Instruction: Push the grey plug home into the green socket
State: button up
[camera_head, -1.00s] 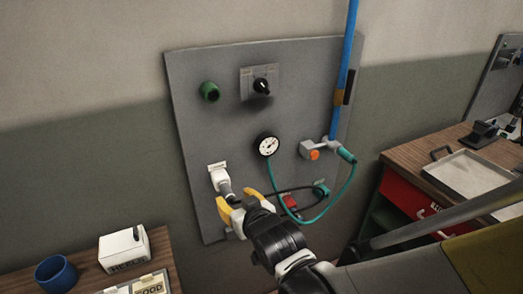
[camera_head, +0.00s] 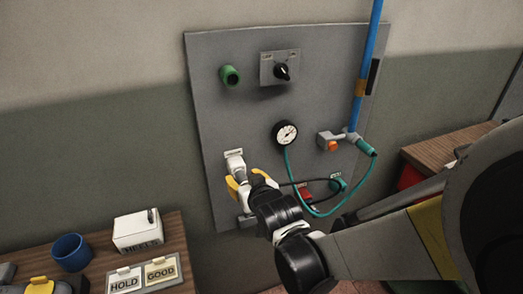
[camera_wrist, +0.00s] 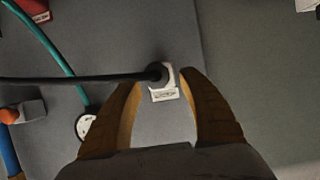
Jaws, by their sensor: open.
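A grey plug (camera_head: 240,175) on a black cable points at a white fitting low on the left of the wall panel. In the wrist view the dark plug end (camera_wrist: 154,72) meets the white fitting (camera_wrist: 171,74); how deep it sits I cannot tell. My gripper (camera_head: 245,179) is open, and in the wrist view its yellow fingers (camera_wrist: 160,84) stand either side of the plug, with gaps. A green round fitting (camera_head: 229,75) is at the panel's upper left; a teal-green one (camera_head: 337,185) is at lower right. Which is the green socket I cannot tell.
The grey panel (camera_head: 210,115) carries a rotary switch (camera_head: 282,72), a gauge (camera_head: 286,133) and a valve with a teal hose (camera_head: 332,143). A red fitting (camera_head: 305,193) is right of my gripper. A bench with a blue mug (camera_head: 71,252) and white box (camera_head: 137,231) is at lower left.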

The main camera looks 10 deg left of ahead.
jog(key=shift+b+x, duration=0.45)
jog(key=shift+x, duration=0.9)
dwell(0.5)
grip_shut()
jog(key=shift+s+d, duration=0.1)
jog(key=shift+s, duration=0.05)
jog(key=shift+s+d+b, duration=0.1)
jog(key=shift+s+d, duration=0.4)
jog(key=shift+s, duration=0.3)
jog(key=shift+s+d+b, duration=0.1)
jog(key=shift+s+d, duration=0.4)
jog(key=shift+s, duration=0.3)
jog(key=shift+s+d+b, duration=0.1)
jog(key=shift+s+d, duration=0.4)
jog(key=shift+s, duration=0.3)
